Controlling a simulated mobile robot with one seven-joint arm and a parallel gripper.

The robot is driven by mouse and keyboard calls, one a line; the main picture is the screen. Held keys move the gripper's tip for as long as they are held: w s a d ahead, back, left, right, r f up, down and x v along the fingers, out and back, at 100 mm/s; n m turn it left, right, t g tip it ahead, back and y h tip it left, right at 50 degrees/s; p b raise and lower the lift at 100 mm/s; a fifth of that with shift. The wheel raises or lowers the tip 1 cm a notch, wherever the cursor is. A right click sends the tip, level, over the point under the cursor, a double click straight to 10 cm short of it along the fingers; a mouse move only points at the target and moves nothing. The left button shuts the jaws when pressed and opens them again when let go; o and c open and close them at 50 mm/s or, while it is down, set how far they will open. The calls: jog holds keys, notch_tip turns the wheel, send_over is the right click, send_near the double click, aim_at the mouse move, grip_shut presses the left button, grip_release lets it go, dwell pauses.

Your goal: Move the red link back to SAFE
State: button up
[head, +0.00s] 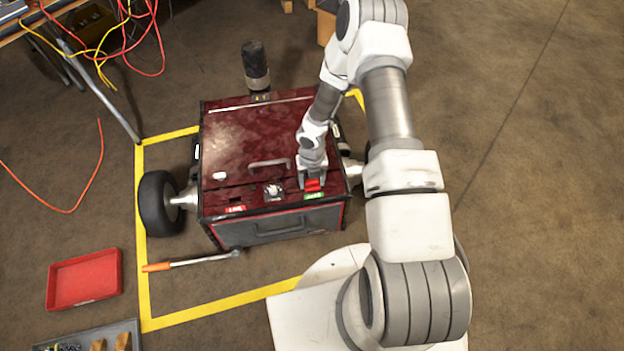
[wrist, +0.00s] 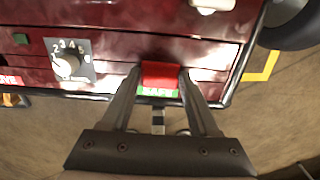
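The red link (head: 312,185) is at the right end of the front strip on the dark red machine (head: 235,150), just behind the green label (head: 314,196). The wrist view shows the link (wrist: 160,74) between my fingertips, with the green label (wrist: 158,92) partly visible below it. My gripper (wrist: 160,72) points down with one finger against each side of the link and looks shut on it. I cannot tell whether the link is fully seated. A red label (head: 235,209) marks the left end of the strip, with a dark slot behind it.
A numbered dial (head: 273,190) sits left of the link; it also shows in the wrist view (wrist: 66,65). A handle (head: 268,163) stands on the lid behind. A wrench with an orange grip (head: 190,262) and a red tray (head: 84,280) lie on the floor at left.

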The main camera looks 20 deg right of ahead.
jog(key=o, duration=0.5)
jog(key=shift+o, duration=0.2)
jog(key=shift+r, duration=0.1)
notch_tip(320, 180, up, 17)
jog(key=p, duration=0.7)
jog(key=shift+r+p, duration=0.15)
jog(key=shift+p, duration=0.15)
